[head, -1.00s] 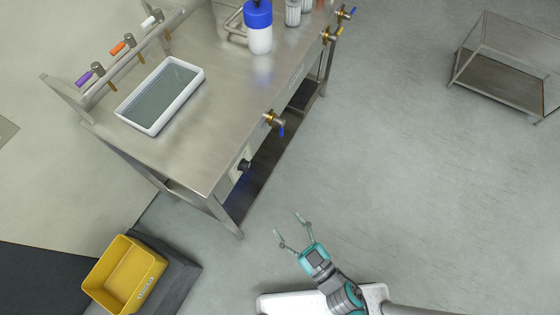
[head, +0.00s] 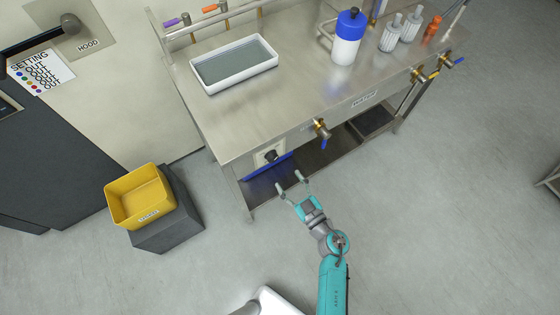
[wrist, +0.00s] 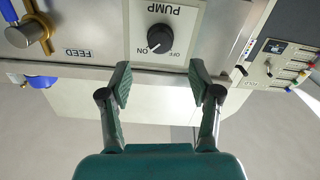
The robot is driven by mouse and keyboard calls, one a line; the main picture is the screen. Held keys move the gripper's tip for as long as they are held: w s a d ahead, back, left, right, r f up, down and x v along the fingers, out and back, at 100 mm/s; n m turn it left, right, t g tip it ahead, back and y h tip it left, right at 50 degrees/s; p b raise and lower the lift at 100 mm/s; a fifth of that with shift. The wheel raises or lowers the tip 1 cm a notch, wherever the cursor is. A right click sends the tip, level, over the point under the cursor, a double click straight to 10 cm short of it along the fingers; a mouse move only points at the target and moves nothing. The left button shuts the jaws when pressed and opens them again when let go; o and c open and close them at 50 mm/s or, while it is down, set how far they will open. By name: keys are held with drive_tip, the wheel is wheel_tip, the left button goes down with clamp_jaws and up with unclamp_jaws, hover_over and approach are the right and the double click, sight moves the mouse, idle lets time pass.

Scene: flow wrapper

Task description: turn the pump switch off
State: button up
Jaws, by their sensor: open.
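The pump switch is a black round knob (head: 270,156) on a pale plate on the front of the steel bench. In the wrist view the knob (wrist: 159,39) appears upside down above the gap between my fingers, with PUMP, ON and OFF printed on its plate (wrist: 180,18). Its white mark seems to point toward ON. My gripper (head: 290,181) is open and empty, in front of the bench and apart from the knob. In the wrist view my gripper (wrist: 160,83) has its two fingers spread to either side below the knob.
A brass valve with a blue handle (head: 322,134) sticks out right of the switch; in the wrist view a brass valve (wrist: 28,34) is beside the FEED label. A white tray (head: 235,82) and a blue-capped bottle (head: 347,48) stand on the bench. A yellow bin (head: 140,197) is at left.

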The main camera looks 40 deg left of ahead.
sight(274, 160)
drive_tip(key=x, duration=0.8)
drive_tip(key=shift+w+a, duration=0.15)
drive_tip(key=shift+a, duration=0.25)
drive_tip(key=c, duration=1.1)
drive_tip(key=shift+c, duration=0.2)
